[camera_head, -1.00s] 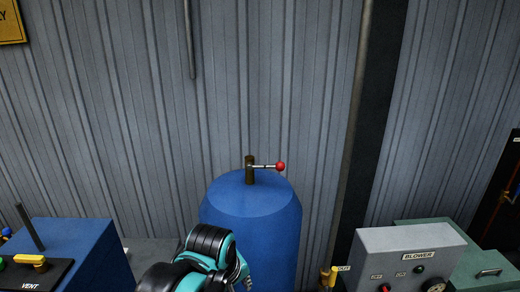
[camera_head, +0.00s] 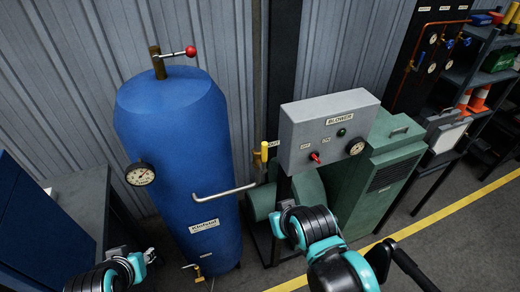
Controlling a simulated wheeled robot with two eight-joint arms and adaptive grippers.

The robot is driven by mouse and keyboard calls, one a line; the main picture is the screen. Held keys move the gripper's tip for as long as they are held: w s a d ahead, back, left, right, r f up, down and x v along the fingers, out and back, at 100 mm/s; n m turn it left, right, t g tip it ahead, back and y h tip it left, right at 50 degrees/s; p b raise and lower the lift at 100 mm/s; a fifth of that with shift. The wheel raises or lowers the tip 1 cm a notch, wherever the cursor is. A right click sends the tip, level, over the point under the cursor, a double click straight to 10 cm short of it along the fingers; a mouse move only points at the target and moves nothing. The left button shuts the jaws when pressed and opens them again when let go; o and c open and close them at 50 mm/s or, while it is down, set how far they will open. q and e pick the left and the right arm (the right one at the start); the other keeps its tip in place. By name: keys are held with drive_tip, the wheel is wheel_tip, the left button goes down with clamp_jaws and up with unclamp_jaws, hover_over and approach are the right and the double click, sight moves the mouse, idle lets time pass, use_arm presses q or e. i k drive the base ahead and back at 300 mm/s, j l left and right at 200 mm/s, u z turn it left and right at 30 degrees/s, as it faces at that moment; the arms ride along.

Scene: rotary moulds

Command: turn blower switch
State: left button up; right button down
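The grey blower box (camera_head: 328,128) carries a "BLOWER" label and stands at the middle right in the head view. Its red switch (camera_head: 315,156) is on the front face, below two small labels, and points up and left. A green lamp (camera_head: 341,132) and a round gauge (camera_head: 355,146) sit to its right. My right arm comes up from the bottom, below the box and apart from the switch.
A blue tank (camera_head: 190,135) with a gauge and a red-knobbed lever (camera_head: 190,51) stands left of the box. A bent pipe (camera_head: 225,193) and yellow-handled valve (camera_head: 264,152) lie between them. A green cabinet (camera_head: 375,165) adjoins the box's right. Shelves stand far right.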

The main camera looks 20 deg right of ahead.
sight(314, 156)
drive_tip(key=z, duration=1.35)
